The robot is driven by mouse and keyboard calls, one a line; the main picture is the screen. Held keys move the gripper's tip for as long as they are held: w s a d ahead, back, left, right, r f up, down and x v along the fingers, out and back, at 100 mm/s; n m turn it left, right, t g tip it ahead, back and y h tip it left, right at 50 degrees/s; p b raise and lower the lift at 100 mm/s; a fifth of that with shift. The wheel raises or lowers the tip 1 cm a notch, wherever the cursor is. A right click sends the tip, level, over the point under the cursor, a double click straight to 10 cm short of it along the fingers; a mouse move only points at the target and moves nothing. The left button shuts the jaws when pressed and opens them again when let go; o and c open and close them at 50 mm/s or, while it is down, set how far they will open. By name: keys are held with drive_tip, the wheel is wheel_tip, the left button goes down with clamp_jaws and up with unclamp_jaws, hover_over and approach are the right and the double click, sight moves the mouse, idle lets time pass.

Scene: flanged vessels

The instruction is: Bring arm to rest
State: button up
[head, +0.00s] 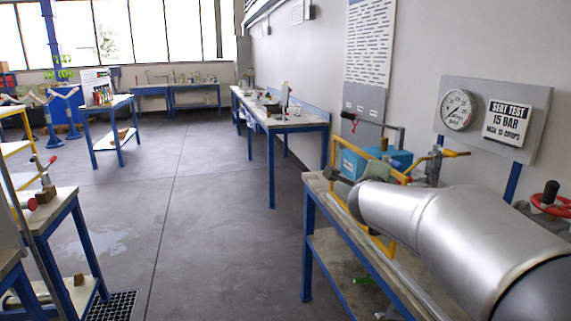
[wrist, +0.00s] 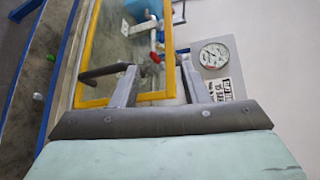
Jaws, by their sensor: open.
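My gripper (wrist: 155,76) shows in the wrist view with its two grey fingers apart and nothing visible between them. In the head view my silver arm reaches in from the lower right, and my gripper (head: 350,180) is at its far end, over the right-hand bench (head: 318,182). A yellow-framed clear panel (head: 394,146) stands at this bench, close to the gripper. In the wrist view the yellow frame (wrist: 84,60) lies beyond the fingers. I cannot tell whether they touch it.
A blue box (head: 372,163) with fittings is on the bench behind the panel. A pressure gauge (head: 457,110) and a seat test sign (head: 505,123) are on a wall board. A red handwheel (head: 550,203) is at right. The floor (head: 215,215) left of the bench is clear.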

drive_tip(key=s+a+f+n+g+y+p, duration=0.1)
drive_tip(key=s+a+f+n+g+y, duration=0.3)
drive_tip(key=s+n, duration=0.3)
drive_tip(key=s+a+f+n+g+y+p, duration=0.1)
drive_tip(key=s+a+f+n+g+y, duration=0.15)
drive_tip(key=s+a+f+n, duration=0.45)
drive_tip(key=s+d+f+n+g, duration=0.1)
drive_tip(key=s+f+n+g, duration=0.1)
drive_tip(key=s, duration=0.5)
drive_tip(key=s+d+f+n+g+h+p, duration=0.1)
drive_tip(key=s+f+n+g, duration=0.2)
drive_tip(key=s, duration=0.5)
drive_tip(key=s+d+f+n+g+p, duration=0.1)
drive_tip(key=s+d+f+n+g, duration=0.1)
drive_tip(key=s, duration=0.6)
drive_tip(key=f+n+g, duration=0.1)
drive_tip(key=f+n, duration=0.1)
drive_tip(key=n, duration=0.1)
drive_tip(key=shift+n, duration=0.4)
